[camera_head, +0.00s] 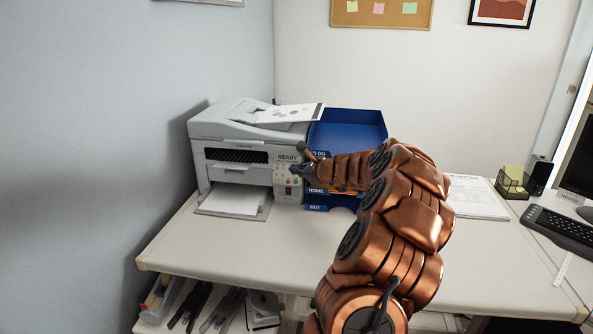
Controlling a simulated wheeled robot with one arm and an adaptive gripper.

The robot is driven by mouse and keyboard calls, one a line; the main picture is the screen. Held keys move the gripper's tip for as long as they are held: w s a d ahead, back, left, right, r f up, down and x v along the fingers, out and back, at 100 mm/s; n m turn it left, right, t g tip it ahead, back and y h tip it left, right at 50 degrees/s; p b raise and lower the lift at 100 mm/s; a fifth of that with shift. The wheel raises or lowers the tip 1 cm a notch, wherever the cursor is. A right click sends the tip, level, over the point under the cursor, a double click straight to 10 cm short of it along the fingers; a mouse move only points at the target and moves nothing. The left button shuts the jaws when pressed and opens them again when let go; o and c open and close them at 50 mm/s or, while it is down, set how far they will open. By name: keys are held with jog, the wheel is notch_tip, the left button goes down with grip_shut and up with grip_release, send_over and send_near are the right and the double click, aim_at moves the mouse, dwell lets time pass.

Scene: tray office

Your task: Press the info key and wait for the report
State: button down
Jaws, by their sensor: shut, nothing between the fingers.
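The white printer (225,132) stands at the left of the desk against the wall. Its small display (288,157) reads READY. Below the display is a panel of small keys (287,185), several of them visible; I cannot read their labels, so I cannot tell which is the info key. My gripper (297,170) is at the right end of the printer's front, right at the panel's upper part, and covers some of it. Its fingers are shut and hold nothing. I cannot tell whether the fingertips touch the panel. White paper (234,200) lies in the printer's front tray.
A blue tray stack (345,118) labelled TO DO, HOME and OUT stands just right of the printer, partly behind my arm. A printed sheet (290,113) lies on the printer's top. A keyboard (562,230) is at far right. The desk's front left (215,245) is clear.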

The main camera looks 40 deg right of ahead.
jog(key=shift+w+d+f+p, duration=0.3)
jog(key=shift+w+d+p, duration=0.2)
jog(key=shift+d+p, duration=0.1)
dwell(1.1)
jog(key=shift+s+a, duration=0.1)
jog(key=shift+s+a+r, duration=0.3)
jog(key=shift+s+a, duration=0.05)
jog(key=shift+a, duration=0.15)
